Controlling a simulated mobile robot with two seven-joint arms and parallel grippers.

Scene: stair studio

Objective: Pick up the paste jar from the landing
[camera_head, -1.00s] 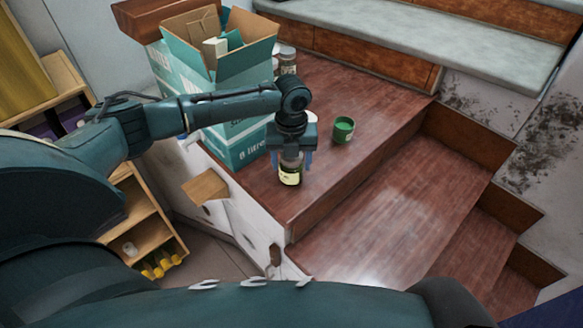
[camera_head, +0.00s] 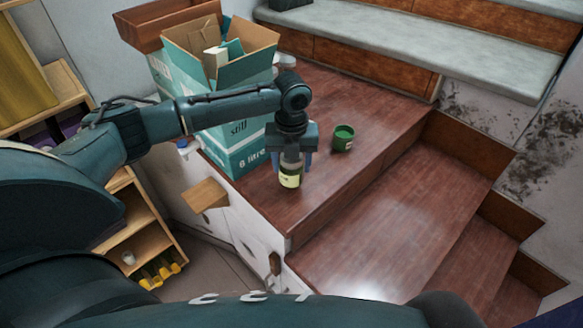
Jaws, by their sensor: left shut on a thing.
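The paste jar (camera_head: 290,179), a small jar with a pale yellow-green label and dark glass, is below my left gripper (camera_head: 291,163) in the head view. It is at the landing (camera_head: 322,197), a reddish-brown wooden platform. My left gripper points down and is shut on the jar, its fingers on either side of the jar's upper part. The jar's top is hidden by the gripper. I cannot tell whether its base touches the wood. My right gripper is not in view.
A green cup or tin (camera_head: 342,139) stands right of the jar. A teal-and-white open box (camera_head: 238,150) is behind left, with jars partly hidden beside it. Wooden steps (camera_head: 392,215) descend to the right. An open shelf (camera_head: 148,244) stands lower left.

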